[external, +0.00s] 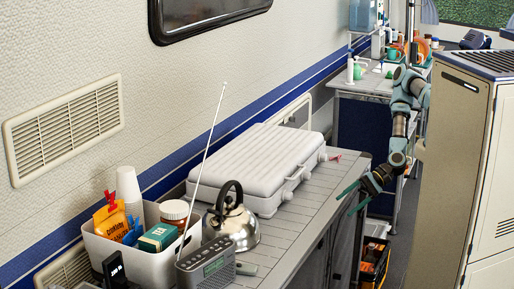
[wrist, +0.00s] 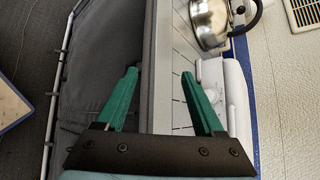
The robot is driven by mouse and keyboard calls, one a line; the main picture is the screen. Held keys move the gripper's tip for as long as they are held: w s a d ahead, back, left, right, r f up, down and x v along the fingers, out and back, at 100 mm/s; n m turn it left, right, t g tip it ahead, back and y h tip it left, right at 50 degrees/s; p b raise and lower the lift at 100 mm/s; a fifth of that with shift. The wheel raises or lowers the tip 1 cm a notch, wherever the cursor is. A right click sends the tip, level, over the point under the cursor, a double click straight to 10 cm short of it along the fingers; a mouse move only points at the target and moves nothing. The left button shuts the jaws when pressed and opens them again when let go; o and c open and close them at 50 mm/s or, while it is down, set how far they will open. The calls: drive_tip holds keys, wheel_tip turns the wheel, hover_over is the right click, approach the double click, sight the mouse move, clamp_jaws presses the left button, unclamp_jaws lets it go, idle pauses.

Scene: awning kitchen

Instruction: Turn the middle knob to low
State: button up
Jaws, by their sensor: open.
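A closed white ribbed case (external: 262,168), which looks like a folded camp stove, lies on the slatted grey counter (external: 295,222). Its near side carries handles or latches. In the wrist view part of the white case (wrist: 238,100) shows at the right, partly behind a finger. My gripper (external: 352,200) is open and empty beside the counter's front edge, right of the case and apart from it. In the wrist view my gripper (wrist: 160,73) has its two green fingers spread over the counter edge.
A steel kettle (external: 231,222) stands in front of the case; it also shows in the wrist view (wrist: 208,22). A grey radio (external: 206,264) with a raised antenna and a white bin (external: 130,256) are nearer. A tall beige cabinet (external: 455,170) stands right of my arm.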

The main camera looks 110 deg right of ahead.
drive_tip(key=s+f+n+g+b, duration=0.4)
drive_tip(key=f+n+g, duration=0.4)
drive_tip(key=n, duration=0.1)
drive_tip(key=w+a+r+n+h+b, duration=0.1)
drive_tip(key=w+a+r+n+b, duration=0.1)
drive_tip(key=w+r, duration=0.3)
drive_tip(key=w+a+r+n+g+h+b, duration=0.1)
drive_tip(key=w+a+r+n+h+b, duration=0.1)
drive_tip(key=w+r+n, duration=0.3)
drive_tip(key=shift+w+a+r+g+b, duration=0.3)
drive_tip(key=shift+w+a+r+b, duration=0.35)
drive_tip(key=shift+w, duration=0.5)
idle(0.4)
